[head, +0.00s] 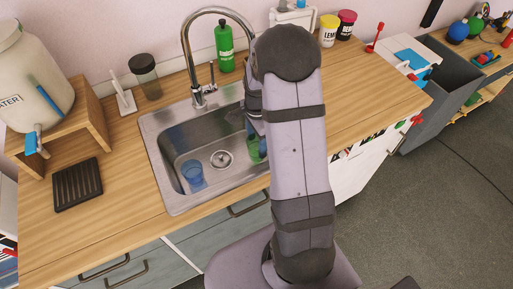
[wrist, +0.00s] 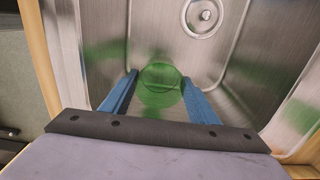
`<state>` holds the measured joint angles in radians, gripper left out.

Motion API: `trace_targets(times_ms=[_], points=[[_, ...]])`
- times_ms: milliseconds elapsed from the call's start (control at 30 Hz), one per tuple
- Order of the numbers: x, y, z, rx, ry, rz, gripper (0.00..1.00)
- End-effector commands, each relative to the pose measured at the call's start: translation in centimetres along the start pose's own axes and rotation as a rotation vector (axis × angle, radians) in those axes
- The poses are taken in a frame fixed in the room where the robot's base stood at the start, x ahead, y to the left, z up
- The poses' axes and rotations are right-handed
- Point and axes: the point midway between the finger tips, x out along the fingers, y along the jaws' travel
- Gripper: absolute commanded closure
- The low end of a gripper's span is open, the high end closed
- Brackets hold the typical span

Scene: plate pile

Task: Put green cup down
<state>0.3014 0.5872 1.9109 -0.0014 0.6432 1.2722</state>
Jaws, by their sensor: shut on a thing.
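The green cup (wrist: 161,86) is translucent and sits between the two blue fingers of my gripper (wrist: 158,92) in the wrist view. My gripper is shut on it, inside the metal sink (head: 153,138). In the head view a part of the green cup (head: 254,150) shows at the right side of the sink, beside my arm. My arm hides most of the gripper there. I cannot tell whether the cup touches the sink floor.
A blue cup (head: 193,173) stands in the left part of the sink. The drain (head: 221,159) is between it and my arm; it also shows in the wrist view (wrist: 205,15). The faucet (head: 196,92) and a green bottle (head: 224,47) stand behind the sink.

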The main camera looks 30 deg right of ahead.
Motion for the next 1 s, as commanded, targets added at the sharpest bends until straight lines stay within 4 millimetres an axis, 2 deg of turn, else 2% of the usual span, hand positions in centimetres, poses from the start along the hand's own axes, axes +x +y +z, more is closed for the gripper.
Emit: trace_targets(times_ms=[300,800,833,900,1000], points=[[3.4,0.1,0.0,0.0,-0.001,0.004,0.67],[4.3,0.1,0.0,0.0,0.0,0.001,0.67],[4.2,0.0,0.0,0.0,0.0,0.001,0.41],[4.2,0.1,0.0,0.0,0.0,0.001,0.27],[4.2,0.1,0.0,0.0,0.0,0.001,0.27]])
